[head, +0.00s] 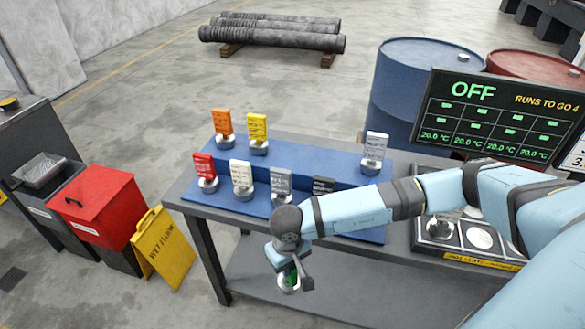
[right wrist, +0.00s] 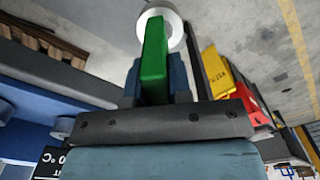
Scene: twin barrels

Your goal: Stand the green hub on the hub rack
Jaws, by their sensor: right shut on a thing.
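My right gripper (head: 290,264) is shut on the green hub (head: 288,277) and holds it at the table's front edge, in front of the rack. The hub's round pale base (right wrist: 165,25) points away from the jaws in the right wrist view, where its green body (right wrist: 154,62) sits between the fingers. In the head view the gripper hides most of the hub. The blue two-step hub rack (head: 312,160) stands on the table. Orange (head: 223,122), yellow (head: 257,127) and white (head: 376,146) hubs stand on its back step. My left gripper is not in view.
Red (head: 204,166), cream (head: 241,174), grey (head: 280,181) and black (head: 323,185) hubs stand in front; my arm covers part of that row. The back step is bare between yellow and white. A monitor (head: 500,115) and tray (head: 428,240) are right. A wet-floor sign (head: 164,247) stands left.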

